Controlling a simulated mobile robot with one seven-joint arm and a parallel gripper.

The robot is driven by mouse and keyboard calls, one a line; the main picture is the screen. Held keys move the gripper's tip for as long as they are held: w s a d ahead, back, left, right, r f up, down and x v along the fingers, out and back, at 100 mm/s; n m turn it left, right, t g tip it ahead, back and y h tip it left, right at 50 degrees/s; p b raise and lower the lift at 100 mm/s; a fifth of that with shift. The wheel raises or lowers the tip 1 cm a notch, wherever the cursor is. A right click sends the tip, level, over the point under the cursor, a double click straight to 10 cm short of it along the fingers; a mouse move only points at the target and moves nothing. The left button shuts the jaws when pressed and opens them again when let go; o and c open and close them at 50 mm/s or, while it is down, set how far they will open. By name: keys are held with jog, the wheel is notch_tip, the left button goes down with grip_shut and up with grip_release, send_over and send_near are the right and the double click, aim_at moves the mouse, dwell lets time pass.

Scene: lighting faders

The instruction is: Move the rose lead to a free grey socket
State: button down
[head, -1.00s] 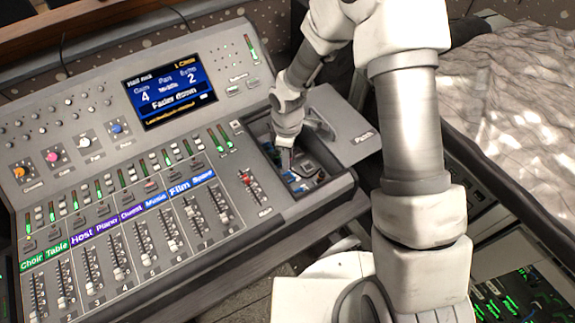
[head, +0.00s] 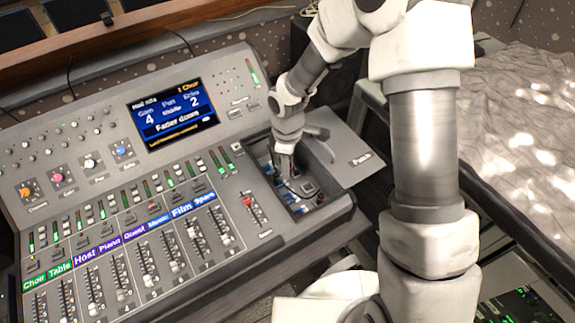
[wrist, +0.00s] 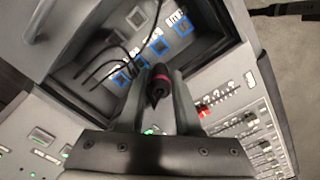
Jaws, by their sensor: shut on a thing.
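My gripper (wrist: 158,78) is shut on a dark plug with a rose band, the rose lead (wrist: 154,87). The plug is between the two fingers in the wrist view. In the head view my gripper (head: 284,172) reaches down into the open patch bay (head: 336,197) at the console's right end. Blue-framed sockets (wrist: 157,40) run in a slanting row beyond the plug, and several black leads (wrist: 110,52) rise around them. I cannot make out a free grey socket, nor tell whether the plug touches a socket.
The bay's raised walls enclose the working space, and a grey lid marked Patch (head: 350,158) lies open at its right. The fader console (head: 140,215) with its screen (head: 172,112) fills the left. A cloth-covered surface (head: 535,130) stands at the right.

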jog(key=shift+f, duration=0.1)
jog(key=b, duration=0.4)
send_near(308, 189)
jog(key=shift+a+f+b, duration=0.1)
jog(key=shift+f+b, duration=1.8)
jog(key=shift+b, duration=0.3)
jog(key=shift+s+f+b, duration=0.1)
jog(key=shift+f+b, duration=1.05)
jog(key=shift+b, duration=0.1)
dwell(3.1)
jog(key=c, duration=0.9)
grip_release()
jog(key=o, duration=0.4)
jog(key=shift+r, duration=0.1)
